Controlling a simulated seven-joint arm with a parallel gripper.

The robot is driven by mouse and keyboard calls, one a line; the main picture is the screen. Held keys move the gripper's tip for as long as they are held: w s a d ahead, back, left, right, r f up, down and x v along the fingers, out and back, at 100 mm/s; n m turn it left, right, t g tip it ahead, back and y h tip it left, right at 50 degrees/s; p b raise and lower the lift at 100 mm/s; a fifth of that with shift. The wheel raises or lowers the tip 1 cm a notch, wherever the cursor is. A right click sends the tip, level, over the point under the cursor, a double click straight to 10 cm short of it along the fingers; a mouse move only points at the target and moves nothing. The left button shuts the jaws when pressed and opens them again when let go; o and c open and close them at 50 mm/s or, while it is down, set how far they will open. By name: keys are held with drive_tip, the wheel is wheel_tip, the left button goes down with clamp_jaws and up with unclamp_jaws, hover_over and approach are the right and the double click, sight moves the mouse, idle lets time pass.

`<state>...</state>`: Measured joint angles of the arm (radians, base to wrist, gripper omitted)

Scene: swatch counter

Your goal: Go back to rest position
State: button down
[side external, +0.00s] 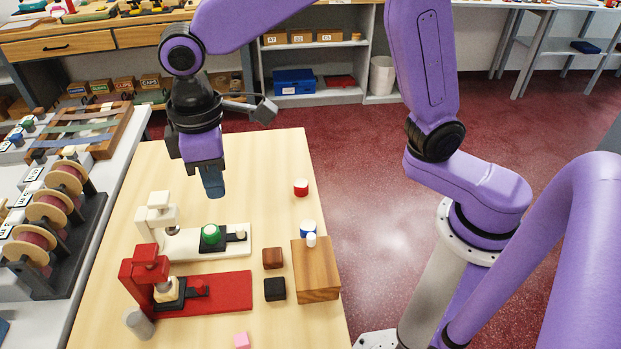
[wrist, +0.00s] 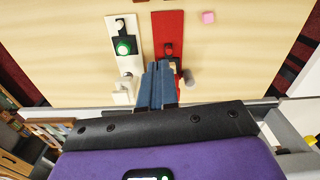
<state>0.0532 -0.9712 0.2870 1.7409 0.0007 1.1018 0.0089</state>
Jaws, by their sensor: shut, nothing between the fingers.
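My gripper (side external: 213,186) hangs above the wooden table, over the far side of the white press, with its blue fingers together and nothing held. In the wrist view the shut fingers (wrist: 156,85) point at the table between the white press and the red press. The white press (side external: 186,241) stands on the table with a green round piece (side external: 210,231) on its dark block. My gripper is clear of both presses.
Spools (side external: 48,212) line the left counter. The table's far part is bare.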

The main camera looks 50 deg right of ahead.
drive_tip(key=s+d+f+n, duration=0.2)
drive_tip(key=s+d, duration=1.7)
drive_tip(key=d, duration=0.3)
drive_tip(key=shift+d+f, duration=0.4)
